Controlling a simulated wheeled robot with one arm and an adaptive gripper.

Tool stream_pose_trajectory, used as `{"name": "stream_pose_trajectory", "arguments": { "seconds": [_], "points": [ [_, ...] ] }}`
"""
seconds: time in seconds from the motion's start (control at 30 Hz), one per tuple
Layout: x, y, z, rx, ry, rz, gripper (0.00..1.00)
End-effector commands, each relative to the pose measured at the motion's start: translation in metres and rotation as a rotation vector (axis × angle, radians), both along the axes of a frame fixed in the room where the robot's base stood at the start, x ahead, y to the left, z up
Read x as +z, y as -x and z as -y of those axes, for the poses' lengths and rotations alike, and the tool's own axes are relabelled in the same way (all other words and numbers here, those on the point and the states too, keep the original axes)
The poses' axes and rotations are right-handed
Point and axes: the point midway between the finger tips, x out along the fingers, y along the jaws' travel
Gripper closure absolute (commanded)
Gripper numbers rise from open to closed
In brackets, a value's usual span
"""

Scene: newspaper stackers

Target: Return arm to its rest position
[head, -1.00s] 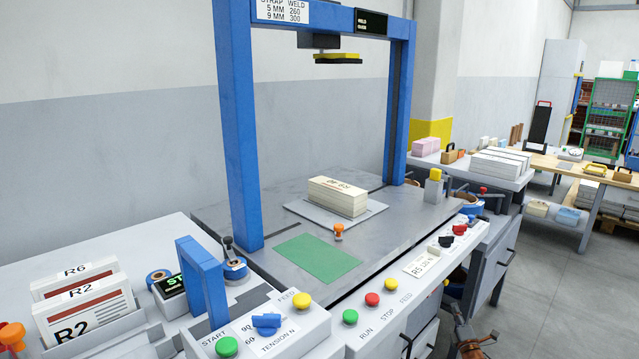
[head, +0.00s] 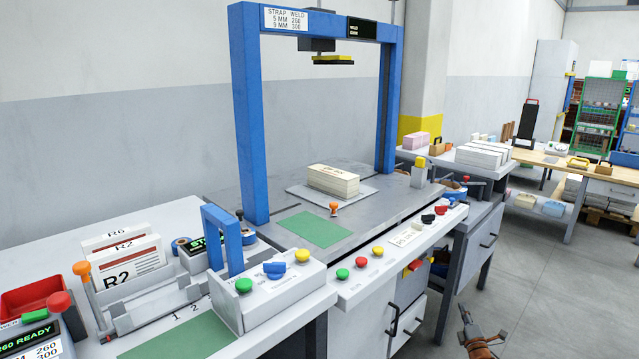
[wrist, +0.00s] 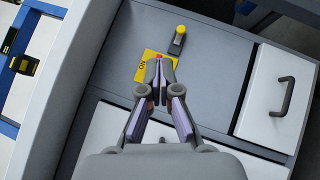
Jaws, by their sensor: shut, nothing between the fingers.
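My gripper (wrist: 158,82) shows in the wrist view with its two fingers shut together and nothing between them. Its tips are in front of a yellow plate (wrist: 144,66) with dark lettering on a grey machine front, partly covering it. I cannot tell whether they touch it. A brown and grey piece at the lower right of the head view (head: 477,335) looks like part of my arm. It hangs over the floor, right of the white cabinet; the fingers are not clear there.
The blue-framed strapping machine (head: 250,120) carries a paper bundle (head: 333,180) on its table. In the wrist view, a yellow-knobbed lever (wrist: 178,40) and a white drawer (wrist: 278,100) are close to the fingers. Grey floor (head: 535,290) is free at right.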

Motion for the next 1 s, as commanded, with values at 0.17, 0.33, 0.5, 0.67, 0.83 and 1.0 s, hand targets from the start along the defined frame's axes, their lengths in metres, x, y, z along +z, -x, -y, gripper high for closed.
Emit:
{"name": "stream_pose_trajectory", "arguments": {
  "seconds": [0.17,0.33,0.5,0.67,0.83,1.0],
  "points": [
    [0.006,-0.018,-0.027,0.021,-0.049,-0.028,1.0],
    [0.017,-0.029,-0.027,0.005,-0.106,-0.056,1.0],
    [0.029,-0.039,-0.027,-0.018,-0.187,-0.102,1.0],
    [0.049,-0.052,-0.031,-0.048,-0.305,-0.166,1.0],
    [0.068,-0.06,-0.04,-0.077,-0.44,-0.243,1.0],
    [0.085,-0.061,-0.056,-0.104,-0.57,-0.328,1.0]
  ]
}}
